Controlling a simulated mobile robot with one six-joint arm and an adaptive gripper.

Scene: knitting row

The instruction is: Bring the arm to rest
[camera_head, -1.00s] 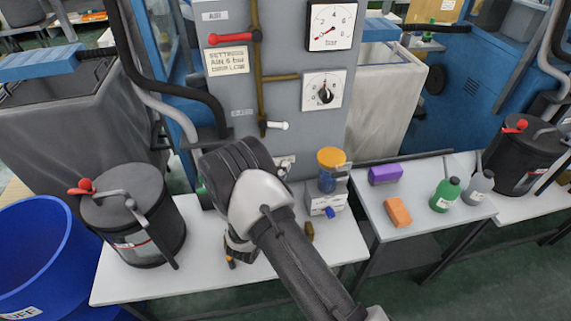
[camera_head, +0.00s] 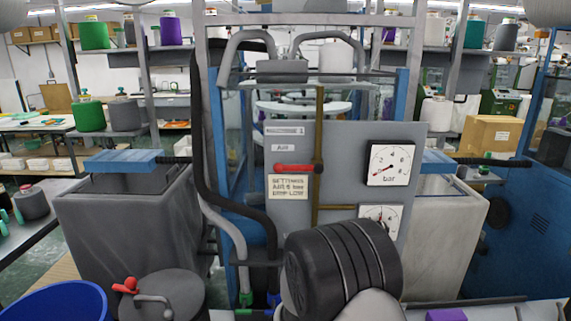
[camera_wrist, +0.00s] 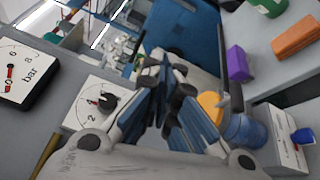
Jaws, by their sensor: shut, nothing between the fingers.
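My gripper (camera_wrist: 165,95) shows in the wrist view, its dark fingers shut with nothing held. It points toward the machine's grey panel and the blue machine behind. In the head view, a black and pale joint of my arm stands at the bottom, right of centre, and covers the panel's lower part. The gripper itself is hidden there.
The grey panel (camera_head: 290,226) carries a pressure gauge (camera_head: 390,164), a second dial (camera_head: 381,214) and a red lever (camera_head: 298,168). An orange-topped jar (camera_wrist: 243,130), purple block (camera_wrist: 237,63) and orange block (camera_wrist: 296,36) lie near the gripper.

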